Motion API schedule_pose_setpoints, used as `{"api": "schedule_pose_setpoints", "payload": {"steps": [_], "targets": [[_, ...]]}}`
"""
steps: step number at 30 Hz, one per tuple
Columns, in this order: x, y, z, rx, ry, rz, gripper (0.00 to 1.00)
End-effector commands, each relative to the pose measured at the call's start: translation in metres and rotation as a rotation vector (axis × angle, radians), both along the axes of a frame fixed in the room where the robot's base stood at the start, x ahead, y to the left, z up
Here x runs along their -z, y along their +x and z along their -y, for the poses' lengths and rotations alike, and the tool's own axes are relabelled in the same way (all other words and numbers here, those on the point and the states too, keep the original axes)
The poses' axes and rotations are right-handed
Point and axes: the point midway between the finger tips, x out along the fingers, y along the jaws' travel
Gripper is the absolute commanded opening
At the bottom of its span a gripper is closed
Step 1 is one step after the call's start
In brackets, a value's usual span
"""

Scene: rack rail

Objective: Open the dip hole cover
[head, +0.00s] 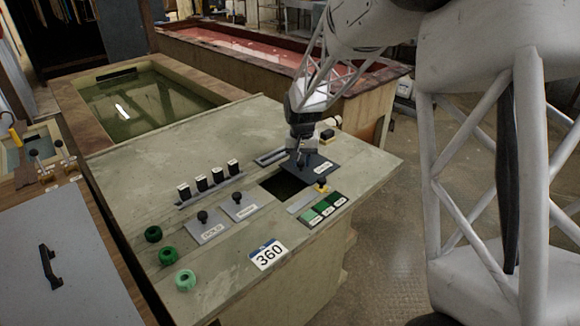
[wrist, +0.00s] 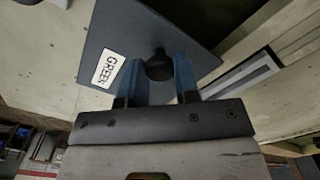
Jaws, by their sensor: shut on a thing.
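A dark square cover (head: 322,168) with a round black knob sits at the right of a dark hole (head: 283,187) in the pale bench top. The hole is at least partly uncovered. In the wrist view the cover (wrist: 115,35) has a white label that seems to read GREEN, and its black knob (wrist: 159,66) stands between the blue fingers. My gripper (head: 301,160) is shut on this knob; its fingers also show in the wrist view (wrist: 159,75). I cannot tell whether the cover touches the bench or is slightly raised.
Two grey plates with black knobs (head: 210,231) (head: 239,206) lie left of the hole. A row of black-and-white blocks (head: 208,183), green rings (head: 153,234), green tiles (head: 323,208) and a 360 sign (head: 268,255) share the bench. A liquid-filled tank (head: 150,105) is behind.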

Motion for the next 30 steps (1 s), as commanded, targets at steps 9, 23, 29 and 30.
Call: {"api": "schedule_pose_setpoints", "payload": {"steps": [9,23,29,30], "targets": [[-0.0007,0.006,0.0054,0.0,0.001,0.001,0.0],[-0.0003,0.0055,0.0054,0.0,0.0,0.001,0.55],[-0.0037,0.0056,0.0053,0.0,0.0,0.001,0.55],[-0.0057,0.0056,0.0054,0.0,0.0,0.001,0.55]]}}
